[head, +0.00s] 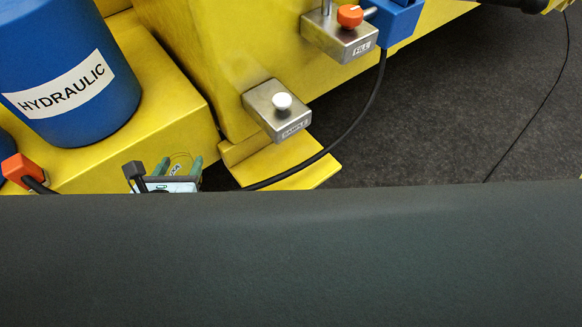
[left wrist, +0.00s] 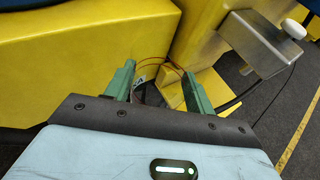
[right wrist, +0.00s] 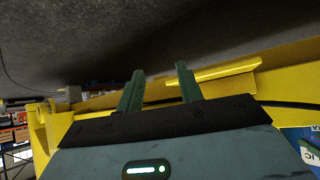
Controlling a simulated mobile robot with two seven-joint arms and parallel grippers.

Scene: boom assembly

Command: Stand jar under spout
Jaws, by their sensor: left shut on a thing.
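My left gripper (head: 180,167) is low beside the yellow machine, at the lower left of the head view. It is shut on a small clear jar (head: 177,170), which shows faintly between the green fingers with a thin rim line and a label. The jar also shows in the left wrist view (left wrist: 150,72), its lower part hidden. The SAMPLE block (head: 277,110), grey metal with a white knob, is up and right of the jar. My right gripper (right wrist: 160,78) shows in the right wrist view, fingers apart and empty.
A yellow plate (head: 300,172) juts out below the SAMPLE block, with a black cable crossing it. The FILL block (head: 340,42) with an orange knob is farther right. A blue HYDRAULIC drum (head: 75,110) stands at left. Dark floor (head: 450,110) is open at right.

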